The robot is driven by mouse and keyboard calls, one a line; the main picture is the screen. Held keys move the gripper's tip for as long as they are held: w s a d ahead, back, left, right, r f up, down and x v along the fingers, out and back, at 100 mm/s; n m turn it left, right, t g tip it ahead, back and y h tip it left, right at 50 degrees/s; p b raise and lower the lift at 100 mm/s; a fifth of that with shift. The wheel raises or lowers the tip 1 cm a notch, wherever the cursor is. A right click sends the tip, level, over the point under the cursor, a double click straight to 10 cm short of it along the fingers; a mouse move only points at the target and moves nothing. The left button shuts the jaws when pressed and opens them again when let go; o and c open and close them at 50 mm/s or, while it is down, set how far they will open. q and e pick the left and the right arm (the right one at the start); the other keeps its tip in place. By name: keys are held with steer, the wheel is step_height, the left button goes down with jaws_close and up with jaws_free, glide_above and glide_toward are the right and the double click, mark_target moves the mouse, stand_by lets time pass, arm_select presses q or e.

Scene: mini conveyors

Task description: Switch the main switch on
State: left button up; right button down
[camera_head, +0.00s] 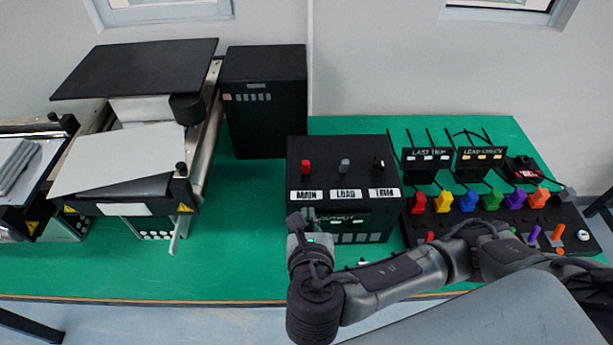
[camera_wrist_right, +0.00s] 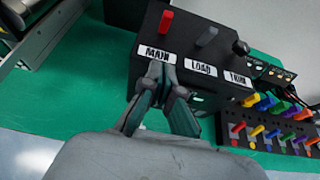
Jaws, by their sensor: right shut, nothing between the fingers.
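The black control box (camera_head: 340,150) stands on the green table, with a red lever (camera_head: 306,166) behind the label MAIN (camera_head: 306,195). The red lever also stands up in the right wrist view (camera_wrist_right: 166,22). My right gripper (camera_head: 298,219) is at the front left edge of the box, just in front of the MAIN label. In the right wrist view my right gripper (camera_wrist_right: 165,72) is shut and empty, its tips near the MAIN label and apart from the red lever. My left gripper is not in view.
A grey LOAD lever (camera_head: 344,165) and a black TRIM knob (camera_head: 379,163) sit right of the red lever. A panel of coloured switches (camera_head: 490,224) stands further right. A mini conveyor (camera_head: 130,150) and a tall black box (camera_head: 265,100) stand left. Green table between is clear.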

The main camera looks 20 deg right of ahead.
steer(key=b, duration=0.7)
glide_toward(306, 170)
steer(key=f, duration=0.3)
steer(key=shift+s+a+f, duration=0.1)
steer(key=shift+s+f, duration=0.1)
steer(key=shift+s, duration=0.15)
steer(key=w, duration=0.1)
steer(key=w+d+p, duration=0.1)
steer(key=w, duration=0.2)
steer(key=shift+w+d+r, duration=0.25)
steer(key=shift+w, duration=0.1)
steer(key=shift+w+d+r+p, duration=0.1)
steer(key=shift+w+p, duration=0.25)
steer(key=shift+w, duration=0.35)
